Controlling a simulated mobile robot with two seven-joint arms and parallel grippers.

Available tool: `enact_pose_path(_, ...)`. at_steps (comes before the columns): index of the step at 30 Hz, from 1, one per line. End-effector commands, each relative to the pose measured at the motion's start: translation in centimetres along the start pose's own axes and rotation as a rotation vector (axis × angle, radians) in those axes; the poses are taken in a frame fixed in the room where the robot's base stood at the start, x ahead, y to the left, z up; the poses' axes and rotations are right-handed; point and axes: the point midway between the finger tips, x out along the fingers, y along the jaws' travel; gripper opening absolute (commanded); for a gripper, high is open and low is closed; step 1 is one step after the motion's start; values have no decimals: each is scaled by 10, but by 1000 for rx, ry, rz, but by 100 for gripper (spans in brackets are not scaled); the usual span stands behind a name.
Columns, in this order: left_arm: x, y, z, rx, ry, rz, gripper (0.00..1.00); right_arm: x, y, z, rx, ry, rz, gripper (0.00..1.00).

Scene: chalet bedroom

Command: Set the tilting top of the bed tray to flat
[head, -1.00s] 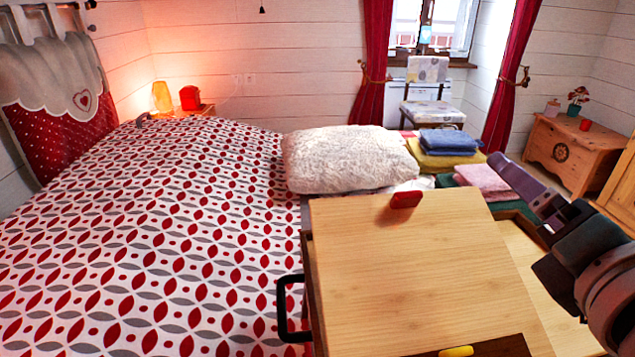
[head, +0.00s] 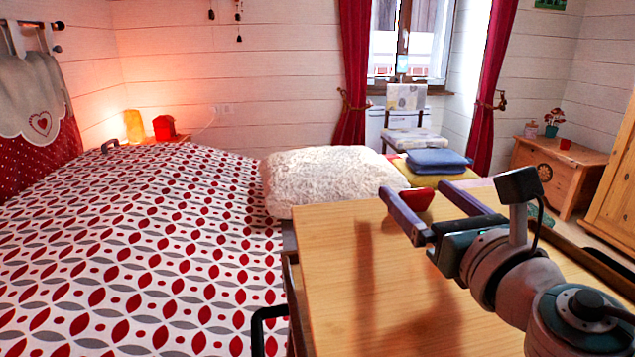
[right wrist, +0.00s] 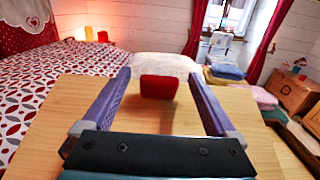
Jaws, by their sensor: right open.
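The bed tray's tilting top (head: 335,265) is a pale wooden panel at the lower right of the head view. It looks raised at a slope, and it fills much of the right wrist view (right wrist: 60,110). A red tab (head: 418,199) sits at its far edge and shows between my fingers in the right wrist view (right wrist: 159,86). My right gripper (head: 417,189) is open over the top, one finger on each side of the tab with gaps between. Whether it touches the panel I cannot tell. My left gripper is not in view.
A black handle (head: 258,330) is on the tray's left side. The patterned bed (head: 130,250) lies left, with a fluffy white pillow (head: 330,178) behind the tray. Folded blue cloth (head: 438,157) and other textiles are stacked behind it, near a chair (head: 410,125).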

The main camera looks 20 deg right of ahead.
Motion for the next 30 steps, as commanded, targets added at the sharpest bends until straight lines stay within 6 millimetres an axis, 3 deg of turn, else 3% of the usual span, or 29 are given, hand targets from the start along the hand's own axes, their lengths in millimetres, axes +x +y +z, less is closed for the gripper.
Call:
enact_pose_path(6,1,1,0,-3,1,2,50,18,0,0,2,0,0,92)
enact_pose_path(15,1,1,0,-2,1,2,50,20,0,-1,2,1,0,91)
enact_pose_path(30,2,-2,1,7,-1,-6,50,20,0,0,2,1,0,35)
